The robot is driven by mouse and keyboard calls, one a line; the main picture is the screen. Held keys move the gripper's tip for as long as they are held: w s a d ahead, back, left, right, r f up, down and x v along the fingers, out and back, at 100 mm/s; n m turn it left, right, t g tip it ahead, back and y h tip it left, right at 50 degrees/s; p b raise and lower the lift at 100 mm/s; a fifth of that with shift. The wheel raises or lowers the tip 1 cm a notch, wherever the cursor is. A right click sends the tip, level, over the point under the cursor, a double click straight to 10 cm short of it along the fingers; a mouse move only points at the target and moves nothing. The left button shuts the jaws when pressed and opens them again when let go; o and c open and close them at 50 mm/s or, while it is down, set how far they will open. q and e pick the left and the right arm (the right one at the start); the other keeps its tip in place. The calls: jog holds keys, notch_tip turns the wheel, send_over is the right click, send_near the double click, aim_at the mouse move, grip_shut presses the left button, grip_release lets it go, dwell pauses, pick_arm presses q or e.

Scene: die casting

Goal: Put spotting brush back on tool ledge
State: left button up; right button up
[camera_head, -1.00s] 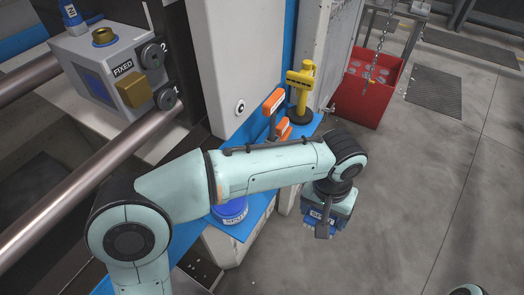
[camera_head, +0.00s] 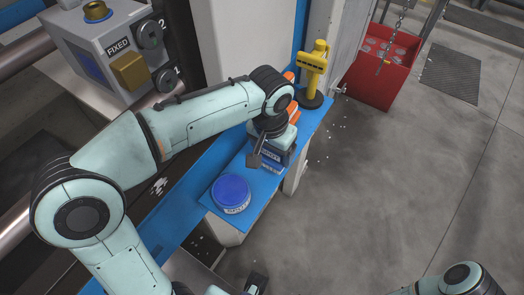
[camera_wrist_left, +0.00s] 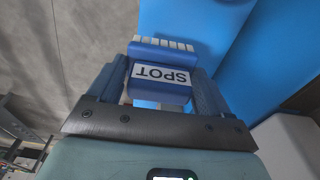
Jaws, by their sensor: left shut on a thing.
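The spotting brush is a blue block with pale bristles and a white SPOT label; it shows in the left wrist view (camera_wrist_left: 160,88). My left gripper (camera_head: 267,160) is shut on it, with a finger on each side. The blue tool ledge (camera_head: 258,199) lies below it in the head view, and in the left wrist view the ledge (camera_wrist_left: 195,25) lies beyond the bristles. Whether the brush touches the ledge I cannot tell. A dark part at the bottom edge may be my right gripper (camera_head: 256,283); its jaws cannot be made out.
A blue-lidded tub (camera_head: 231,191) stands on the ledge, nearer than the brush. An orange-handled tool (camera_head: 293,112), partly hidden by my arm, and a yellow tool (camera_head: 313,66) stand farther back. A red bin (camera_head: 381,75) is on the floor behind. The floor right of the ledge is open.

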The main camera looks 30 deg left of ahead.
pick_arm(q)
jog(key=shift+w+a, duration=0.15)
jog(key=shift+a, duration=1.45)
notch_tip(320, 180, down, 4)
jog(key=shift+d+r, duration=0.1)
jog(key=shift+r, duration=0.15)
jog(key=o, duration=0.8)
jog(key=shift+o, duration=0.2)
notch_tip(320, 180, up, 12)
jog(key=s+p, duration=0.1)
jog(key=p, duration=0.1)
jog(key=shift+s, duration=0.2)
jog(key=shift+f, duration=0.1)
